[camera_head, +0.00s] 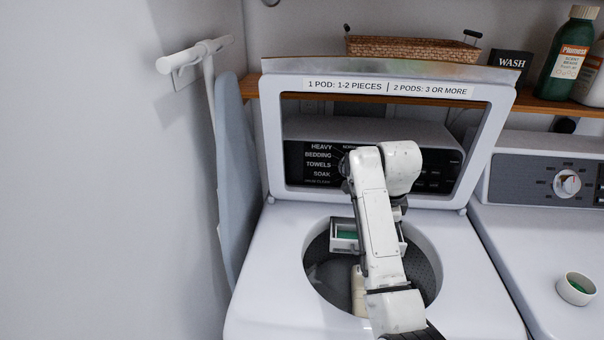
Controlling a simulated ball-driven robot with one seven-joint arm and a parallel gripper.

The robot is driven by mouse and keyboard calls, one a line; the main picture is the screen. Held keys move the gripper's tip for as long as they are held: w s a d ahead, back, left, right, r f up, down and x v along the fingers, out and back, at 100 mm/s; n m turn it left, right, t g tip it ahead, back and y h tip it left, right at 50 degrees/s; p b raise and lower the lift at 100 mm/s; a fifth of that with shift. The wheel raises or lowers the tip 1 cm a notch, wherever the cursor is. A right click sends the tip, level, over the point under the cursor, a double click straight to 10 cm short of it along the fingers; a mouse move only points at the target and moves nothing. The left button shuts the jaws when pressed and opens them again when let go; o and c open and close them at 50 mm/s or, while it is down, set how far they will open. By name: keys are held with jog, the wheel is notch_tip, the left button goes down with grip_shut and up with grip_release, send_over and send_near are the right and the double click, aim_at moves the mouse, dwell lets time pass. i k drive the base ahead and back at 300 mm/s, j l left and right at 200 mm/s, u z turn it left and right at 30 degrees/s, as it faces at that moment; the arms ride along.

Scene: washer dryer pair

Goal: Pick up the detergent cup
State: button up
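The detergent cup (562,290) is a small white round cup with green contents. It stands upright on the white top of the right-hand machine, near the right edge of the view. My white arm reaches up from the bottom middle, in front of the open washer and left of the cup. No gripper fingers can be made out; my arm hides what lies behind it. Nothing of mine touches the cup.
The washer lid (275,140) stands open behind my arm. A dispenser drawer (347,243) with green inside shows at the drum opening. A green bottle (556,75) and a wicker basket (410,49) sit on the wooden shelf. The dryer top (520,250) around the cup is clear.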

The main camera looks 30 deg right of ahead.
aim_at(568, 293)
jog(key=k, duration=1)
